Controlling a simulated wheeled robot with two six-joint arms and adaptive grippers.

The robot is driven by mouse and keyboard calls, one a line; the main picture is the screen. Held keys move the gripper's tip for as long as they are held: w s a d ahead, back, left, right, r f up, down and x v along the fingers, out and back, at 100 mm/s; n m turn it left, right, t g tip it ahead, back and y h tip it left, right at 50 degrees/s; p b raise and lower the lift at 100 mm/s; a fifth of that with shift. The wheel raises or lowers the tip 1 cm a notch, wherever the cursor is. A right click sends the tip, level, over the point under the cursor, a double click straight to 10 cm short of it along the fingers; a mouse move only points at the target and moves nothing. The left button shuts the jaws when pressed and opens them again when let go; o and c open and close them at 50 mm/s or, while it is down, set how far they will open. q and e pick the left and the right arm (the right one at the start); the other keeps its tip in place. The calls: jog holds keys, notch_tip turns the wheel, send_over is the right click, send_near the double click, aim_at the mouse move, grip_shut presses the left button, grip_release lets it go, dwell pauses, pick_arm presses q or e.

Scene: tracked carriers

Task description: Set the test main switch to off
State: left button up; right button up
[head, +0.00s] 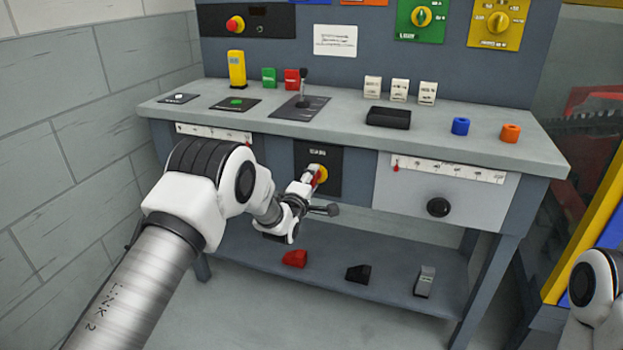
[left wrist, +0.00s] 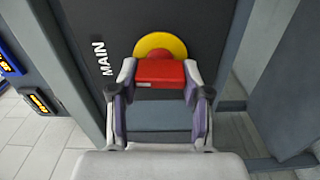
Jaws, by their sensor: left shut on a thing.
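The main switch (head: 323,173) is a red handle on a yellow disc, set in a black panel (head: 305,157) on the bench front, below the worktop. In the left wrist view the red handle (left wrist: 160,72) lies in front of the yellow disc (left wrist: 160,43), and the word MAIN is on the panel beside it. My left gripper (head: 315,177) is at the switch. In the left wrist view its fingers (left wrist: 159,80) are on both sides of the red handle, shut on it. I cannot tell which switch position the handle points to. My right gripper is out of view.
The worktop (head: 440,137) above carries a black lever (head: 303,90), a yellow block (head: 237,70) and several small parts. A drawer with a black knob (head: 438,207) is to the right. The lower shelf (head: 330,275) holds a red, a black and a grey piece.

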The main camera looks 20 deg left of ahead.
pick_arm(q)
jog(key=shift+n, duration=0.4)
jog(key=o, duration=1.2)
jog(key=shift+c, duration=0.2)
jog(key=shift+s, duration=0.15)
jog(key=s, duration=1.1)
jog(key=shift+s+a, duration=0.2)
jog(key=shift+s, duration=0.2)
